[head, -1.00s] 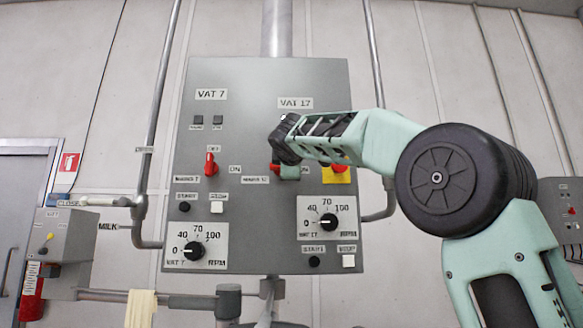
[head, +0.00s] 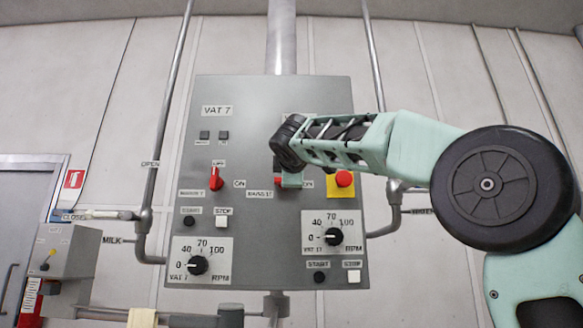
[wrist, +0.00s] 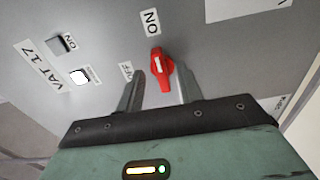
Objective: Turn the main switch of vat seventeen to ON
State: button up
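The red main switch of vat seventeen (wrist: 160,70) is on the grey panel (head: 205,100). In the wrist view it stands between the two fingers of my gripper (wrist: 158,78), with a visible gap to each finger, so the gripper is open. The switch's length and white mark appear to point toward the ON label (wrist: 150,22); the OFF label (wrist: 127,70) lies to its left. The VAT 17 label (wrist: 42,65) is at the left. In the head view my gripper (head: 290,180) covers most of the switch, and only a red edge shows.
The red vat 7 switch (head: 216,178) stands upright to the left. A red stop button on a yellow plate (head: 333,190) is close on the right. Below is a speed dial (head: 333,237). One small white indicator (wrist: 79,77) looks lit; the one beside it (wrist: 62,43) is dark.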

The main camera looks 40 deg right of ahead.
jog(key=b+v, duration=0.2)
jog(key=v, duration=1)
jog(key=shift+a, duration=0.2)
jog(key=shift+f, duration=0.1)
jog(key=w+a+f+n+g+y+p, duration=0.1)
jog(key=a+f+g+y, duration=0.15)
jog(key=a+f, duration=0.5)
jog(key=a+f+g+y+p, duration=0.1)
jog(key=a+f+y, duration=0.25)
jog(key=f, duration=0.75)
jog(key=w+a+f+n+g+y+p, duration=0.1)
jog(key=a+f+g+y, duration=0.1)
jog(key=a+f, duration=0.6)
jog(key=s+a+f+m+g+y+p, duration=0.1)
jog(key=s+a+f+g, duration=0.1)
jog(key=s+f, duration=0.45)
jog(key=s+a+f+g+y+p, duration=0.1)
jog(key=s+f+g, duration=0.15)
jog(key=f, duration=0.75)
jog(key=s+f+m+g+p, duration=0.1)
jog(key=s+f+m+g, duration=0.1)
jog(key=s+f, duration=0.4)
jog(key=s+d+f+m+g+p, duration=0.1)
jog(key=s+f+m+g, duration=0.1)
jog(key=s+f, duration=0.5)
jog(key=s+g, duration=0.1)
jog(key=s, duration=0.3)
jog(key=shift+s+d+y, duration=0.2)
jog(key=shift+s+y, duration=0.1)
jog(key=shift+s, duration=0.1)
